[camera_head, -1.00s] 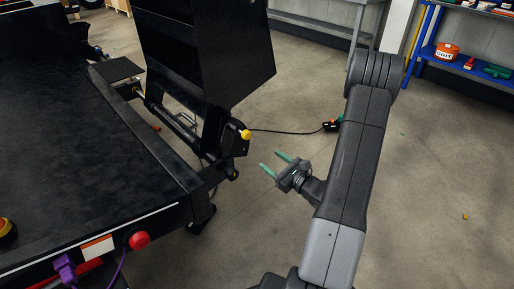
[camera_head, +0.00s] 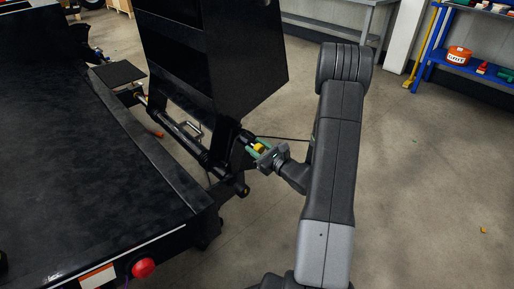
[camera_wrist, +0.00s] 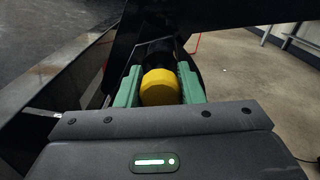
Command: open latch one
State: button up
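The latch is a yellow knob (camera_head: 258,148) on a black bracket at the lower corner of the trailer's upright black ramp (camera_head: 205,60). My gripper (camera_head: 249,149) has its two green fingers on either side of the knob. In the wrist view the yellow knob (camera_wrist: 159,88) sits between the fingers (camera_wrist: 160,84), with little room at either side. The fingers look open around it; whether they touch it is hard to tell. The gripper body hides the knob's near lower part. The black shaft behind the knob shows only in part.
A blue shelf (camera_head: 470,66) and a grey bench (camera_head: 335,30) stand at the back. The floor at right is mostly clear.

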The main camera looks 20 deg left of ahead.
aim_at(261, 150)
grip_shut()
jog(key=shift+b+v, duration=0.4)
jog(key=shift+v, duration=1.7)
jog(key=o, duration=0.6)
grip_release()
jog(key=p+v, duration=0.2)
jog(key=v, duration=1.1)
jog(key=shift+d, duration=0.4)
